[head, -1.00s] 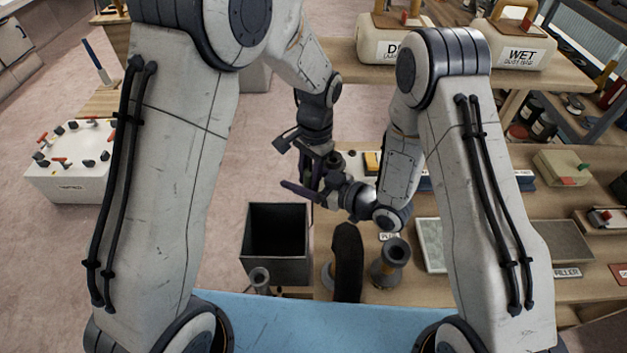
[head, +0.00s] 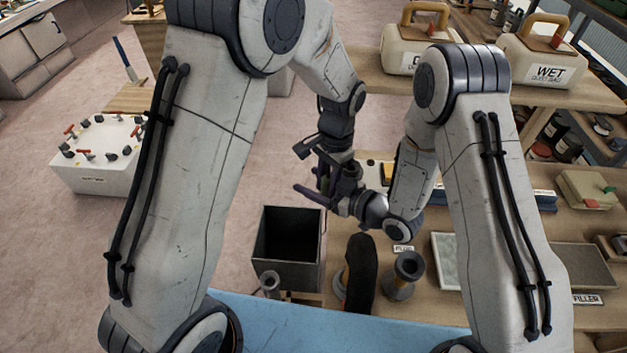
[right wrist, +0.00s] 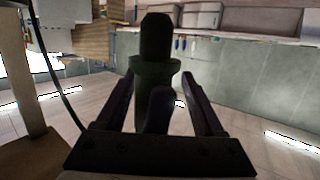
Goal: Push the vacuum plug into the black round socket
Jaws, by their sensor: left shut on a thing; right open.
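My left gripper (head: 318,190) is in the middle of the head view, small and dark, above and behind an open black bin. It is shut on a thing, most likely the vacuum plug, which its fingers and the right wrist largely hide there. My right gripper (head: 345,203) is right beside it, the two nearly touching. In the right wrist view my right gripper (right wrist: 160,105) has its fingers apart. A dark stepped cylinder with a collar, seemingly the vacuum plug (right wrist: 155,75), stands between or just beyond them; I cannot see contact. I cannot make out the black round socket.
The open black bin (head: 290,262) is below the grippers. A dark upright pad (head: 360,272) and a grey flared stand (head: 404,272) are right of it. A workbench (head: 440,215) with trays fills the right. A white box with red valves (head: 95,170) is on the left.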

